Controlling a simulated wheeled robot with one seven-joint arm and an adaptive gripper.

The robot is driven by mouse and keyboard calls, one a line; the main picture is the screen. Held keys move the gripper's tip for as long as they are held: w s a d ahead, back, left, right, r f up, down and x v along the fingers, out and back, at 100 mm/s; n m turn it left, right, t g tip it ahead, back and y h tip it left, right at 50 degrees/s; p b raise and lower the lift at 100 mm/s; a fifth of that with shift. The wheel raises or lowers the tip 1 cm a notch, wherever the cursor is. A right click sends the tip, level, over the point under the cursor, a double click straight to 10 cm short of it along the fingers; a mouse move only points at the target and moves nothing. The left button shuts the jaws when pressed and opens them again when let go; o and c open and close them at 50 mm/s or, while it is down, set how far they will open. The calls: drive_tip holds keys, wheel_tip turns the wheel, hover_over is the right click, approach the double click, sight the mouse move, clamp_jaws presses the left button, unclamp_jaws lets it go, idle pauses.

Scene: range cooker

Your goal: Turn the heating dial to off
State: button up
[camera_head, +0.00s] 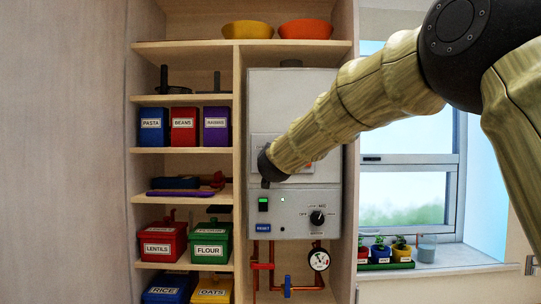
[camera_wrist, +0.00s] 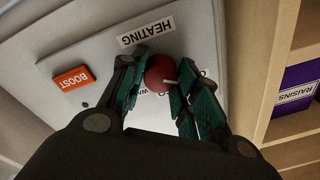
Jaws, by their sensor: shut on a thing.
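The white boiler-like panel unit (camera_head: 290,100) stands in the cupboard. In the wrist view, which is turned upside down, a round red dial (camera_wrist: 160,73) with a white pointer mark sits by the label HEATING (camera_wrist: 146,31). My gripper (camera_wrist: 156,88) has its dark green finger pads on both sides of the red dial and is shut on it. Another label beside the dial is mostly hidden by the fingers. In the head view my arm hides the dial; only the end of my gripper (camera_head: 265,172) shows at the panel front.
An orange BOOST button (camera_wrist: 73,79) is beside the dial. Lower on the unit are a black knob (camera_head: 317,217), a green-lit switch (camera_head: 263,204) and a blue RESET label (camera_head: 263,228). Pipes and a gauge (camera_head: 318,260) hang below. Shelves with labelled boxes (camera_head: 184,125) stand left, a window right.

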drive_tip(key=shift+n, duration=0.3)
drive_tip(key=o, duration=1)
drive_tip(key=shift+d, duration=0.1)
drive_tip(key=shift+s, duration=0.1)
drive_tip(key=s, duration=1.1)
drive_tip(key=shift+s+d+f, duration=0.15)
drive_tip(key=shift+s+f, duration=0.1)
drive_tip(key=shift+s, duration=0.15)
